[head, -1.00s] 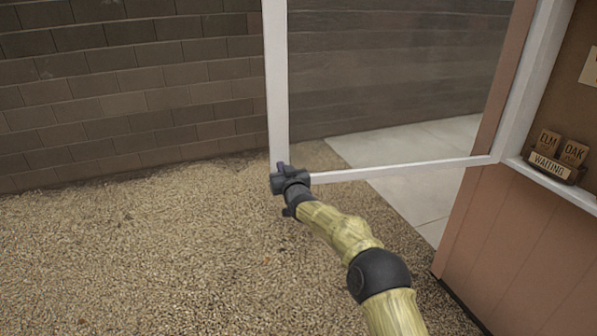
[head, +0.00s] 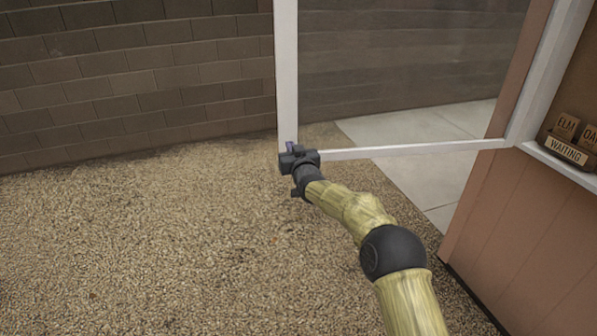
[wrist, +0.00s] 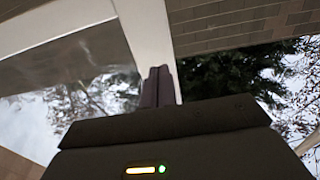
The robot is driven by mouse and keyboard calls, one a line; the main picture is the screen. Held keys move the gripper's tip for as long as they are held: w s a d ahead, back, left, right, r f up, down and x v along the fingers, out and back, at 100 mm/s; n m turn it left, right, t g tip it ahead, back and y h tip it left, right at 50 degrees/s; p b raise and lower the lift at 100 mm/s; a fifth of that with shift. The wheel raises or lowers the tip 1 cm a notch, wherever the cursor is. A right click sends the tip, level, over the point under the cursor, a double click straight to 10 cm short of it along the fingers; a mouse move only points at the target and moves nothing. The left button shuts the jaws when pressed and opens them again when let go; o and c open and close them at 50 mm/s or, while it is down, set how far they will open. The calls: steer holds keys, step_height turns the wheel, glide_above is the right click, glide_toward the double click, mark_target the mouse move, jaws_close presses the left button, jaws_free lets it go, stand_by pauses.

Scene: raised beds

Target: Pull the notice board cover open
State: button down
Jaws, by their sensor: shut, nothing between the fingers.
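The notice board cover (head: 287,75) is a clear pane in a white frame, swung wide open out from the board on the right. Its lower rail (head: 420,149) runs back to the board's white surround. My gripper (head: 291,150) is at the cover's lower outer corner. In the wrist view the two fingers (wrist: 158,85) are together, with nothing between them, close in front of the white frame (wrist: 148,35). I cannot tell whether they touch it.
The board's ledge (head: 555,158) holds wooden blocks marked ELM (head: 566,125) and a WAITING tray (head: 567,151). Open gravel (head: 130,250) lies to the left, before a block wall (head: 130,80). A paved strip (head: 420,130) shows through and below the pane.

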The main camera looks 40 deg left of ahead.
steer(key=s+a+b+v, duration=0.1)
steer(key=b+v, duration=0.3)
steer(key=v, duration=0.8)
steer(key=shift+s, duration=0.25)
steer(key=w+d+f+m+g+h+p, duration=0.1)
steer(key=d+m+h+p, duration=0.3)
steer(key=d, duration=1.3)
steer(key=w+d+f+g+h+p, duration=0.1)
steer(key=w+d+h+p, duration=0.3)
steer(key=d, duration=1.3)
steer(key=s+d+m+g+h+p, duration=0.3)
steer(key=s+d+m+g+h, duration=0.3)
steer(key=s+d, duration=1.7)
steer(key=shift+s+d+m, duration=0.15)
steer(key=shift+d+m, duration=0.15)
steer(key=shift+d, duration=0.55)
